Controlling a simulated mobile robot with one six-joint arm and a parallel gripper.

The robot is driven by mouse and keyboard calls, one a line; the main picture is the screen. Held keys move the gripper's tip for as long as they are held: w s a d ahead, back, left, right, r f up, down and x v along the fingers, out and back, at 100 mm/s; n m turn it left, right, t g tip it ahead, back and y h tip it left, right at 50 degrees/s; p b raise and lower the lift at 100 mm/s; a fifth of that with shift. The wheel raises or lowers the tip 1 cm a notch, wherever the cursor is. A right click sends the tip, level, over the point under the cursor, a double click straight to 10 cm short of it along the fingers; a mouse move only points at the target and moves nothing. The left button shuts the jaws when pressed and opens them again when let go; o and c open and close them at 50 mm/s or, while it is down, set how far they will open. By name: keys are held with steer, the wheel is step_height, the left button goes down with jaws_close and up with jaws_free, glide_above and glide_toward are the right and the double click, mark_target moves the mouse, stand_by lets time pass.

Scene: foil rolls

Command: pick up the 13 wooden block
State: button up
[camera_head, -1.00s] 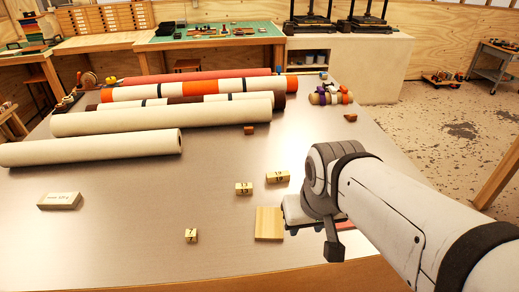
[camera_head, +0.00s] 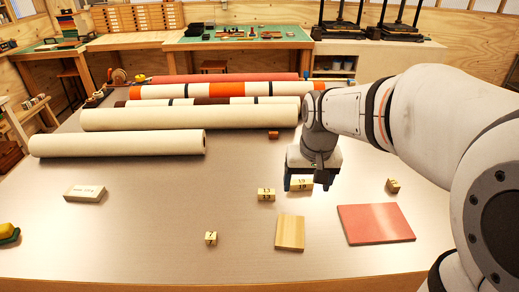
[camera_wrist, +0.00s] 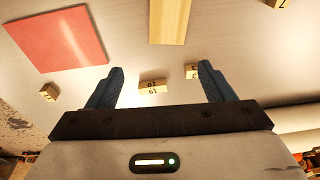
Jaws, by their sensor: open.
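The 13 wooden block (camera_head: 266,194) is a small pale cuboid with dark digits, lying on the grey table left of my gripper in the head view. In the wrist view the 13 block (camera_wrist: 191,71) is partly hidden behind the right finger. A similar block that seems to read 19 (camera_head: 301,186) sits close beside it; this block (camera_wrist: 152,86) shows between the fingers in the wrist view. My gripper (camera_head: 309,183) is open and empty, pointing down above the 19 block; its blue fingers (camera_wrist: 161,70) are spread wide in the wrist view.
A 7 block (camera_head: 211,238), a wooden board (camera_head: 290,232), a red board (camera_head: 376,224) and another small block (camera_head: 393,186) lie nearby. A white labelled block (camera_head: 84,193) is at left. Long rolls (camera_head: 117,144) fill the table's back.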

steer(key=w+a+f+g, duration=0.1)
steer(key=w+a+f, duration=0.4)
steer(key=w, duration=0.5)
glide_above(267, 191)
steer(key=shift+g, duration=0.4)
step_height(267, 191, down, 5)
steer(key=shift+s+a+r, duration=0.1)
steer(key=shift+f, duration=0.3)
step_height(267, 191, down, 7)
steer(key=shift+f+p, duration=0.2)
steer(key=shift+p, duration=0.9)
steer(key=c, duration=1)
